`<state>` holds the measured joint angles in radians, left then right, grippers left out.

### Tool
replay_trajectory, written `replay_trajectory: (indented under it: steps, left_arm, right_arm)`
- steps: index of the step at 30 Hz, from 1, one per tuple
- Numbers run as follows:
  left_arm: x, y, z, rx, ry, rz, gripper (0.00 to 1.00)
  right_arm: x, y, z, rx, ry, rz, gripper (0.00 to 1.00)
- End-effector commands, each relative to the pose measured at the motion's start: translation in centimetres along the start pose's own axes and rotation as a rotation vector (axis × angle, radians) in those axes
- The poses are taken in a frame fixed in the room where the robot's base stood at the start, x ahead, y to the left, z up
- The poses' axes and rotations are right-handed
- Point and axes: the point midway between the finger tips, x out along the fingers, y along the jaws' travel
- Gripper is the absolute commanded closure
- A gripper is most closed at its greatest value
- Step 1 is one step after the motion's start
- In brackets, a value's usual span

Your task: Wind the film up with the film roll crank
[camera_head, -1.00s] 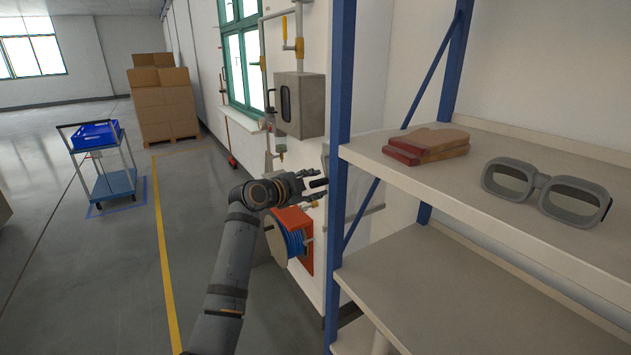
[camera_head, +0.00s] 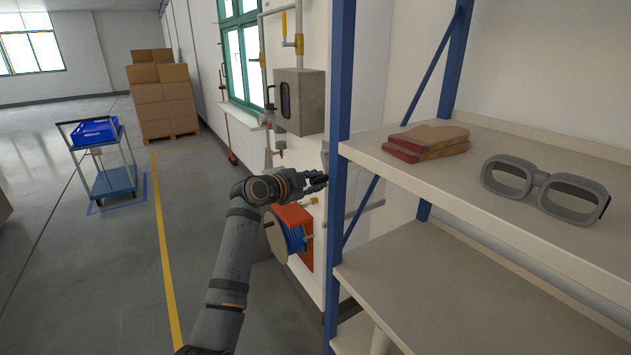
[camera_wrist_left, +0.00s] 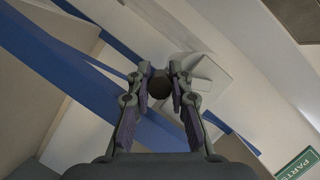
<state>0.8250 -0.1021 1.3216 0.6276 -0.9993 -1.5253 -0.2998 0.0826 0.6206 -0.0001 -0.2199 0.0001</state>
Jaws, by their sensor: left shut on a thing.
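My left gripper (camera_head: 318,180) is beside the wall, just left of the blue shelf post. In the left wrist view its fingers (camera_wrist_left: 160,88) are shut on a dark round knob, which I take for the film roll crank's handle (camera_wrist_left: 159,84). A pale grey angular piece (camera_wrist_left: 210,82) shows just behind the fingers; I cannot tell whether it belongs to the crank. The film and its roll cannot be made out. My right gripper is not in view.
A shelf rack with a blue post (camera_head: 340,120) stands close right of my gripper. Its upper board holds red-brown gloves (camera_head: 428,143) and grey goggles (camera_head: 545,187). A reel with a blue coil (camera_head: 291,238) is below my gripper. A grey wall box (camera_head: 299,102) is above.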

Motion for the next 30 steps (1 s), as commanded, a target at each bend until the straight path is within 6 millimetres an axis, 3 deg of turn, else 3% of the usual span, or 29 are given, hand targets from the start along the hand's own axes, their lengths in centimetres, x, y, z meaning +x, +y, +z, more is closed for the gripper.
replay_trajectory:
  steps: [4,14,15,20,30]
  left_arm:
    - [-0.5,-0.2,-1.3,-0.140,-0.001,0.062,1.00]
    - [-0.5,0.2,-1.4,-0.199,0.000,0.085,1.00]
    - [-0.5,0.2,-1.4,-0.199,0.000,0.085,0.79]
    - [-0.5,0.2,-1.4,-0.198,0.000,0.085,0.57]
    - [-0.5,0.2,-1.4,-0.198,0.000,0.084,0.57]
  right_arm:
    - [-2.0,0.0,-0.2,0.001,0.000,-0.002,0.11]
    - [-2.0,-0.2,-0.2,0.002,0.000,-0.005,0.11]
    - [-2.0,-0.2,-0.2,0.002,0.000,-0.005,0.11]
    - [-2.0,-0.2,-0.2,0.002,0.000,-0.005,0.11]
    - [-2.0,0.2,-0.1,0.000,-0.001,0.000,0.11]
